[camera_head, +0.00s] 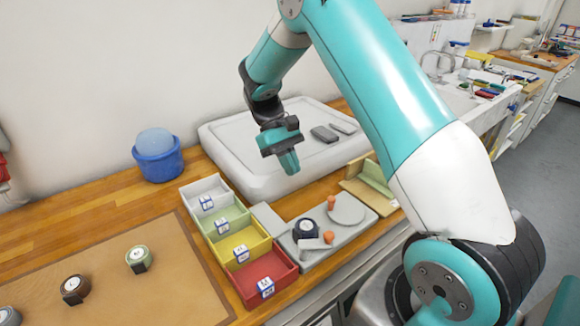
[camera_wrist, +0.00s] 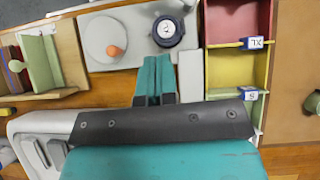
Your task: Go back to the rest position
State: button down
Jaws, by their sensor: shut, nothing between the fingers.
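My gripper (camera_head: 290,160) is shut and empty. It hangs in the air over the front part of the large white tray (camera_head: 222,145), pointing down. In the wrist view its teal fingers (camera_wrist: 154,78) are together, with nothing between them. The row of coloured bins stands to the left of it in the head view: white, green, yellow and red (camera_head: 262,272). They are apart from the gripper.
A grey board (camera_head: 352,232) holds a round plate (camera_head: 346,209), a dark round dial (camera_head: 305,229) and orange pegs. A blue tub (camera_head: 158,158) stands at the back left. A green-and-wood holder (camera_head: 372,180) is at right.

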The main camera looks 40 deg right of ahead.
dwell(0.3)
jog(key=s+a+r+n+t+b, duration=0.2)
jog(key=s+a+r+t, duration=0.15)
jog(key=a, duration=0.25)
jog(key=s+a+r+n+t+b, duration=0.1)
jog(key=s+a+r+n+t, duration=0.1)
jog(key=s+a+r, duration=0.25)
jog(key=s+a+r+n+t+y+b, duration=0.1)
jog(key=s+a+y, duration=0.3)
jog(key=s+a, duration=0.5)
jog(key=s+n+t+b, duration=0.1)
jog(key=s, duration=0.3)
jog(key=shift+s+a+r+n, duration=0.3)
jog(key=shift+s+a+r, duration=0.05)
jog(key=shift+s, duration=0.05)
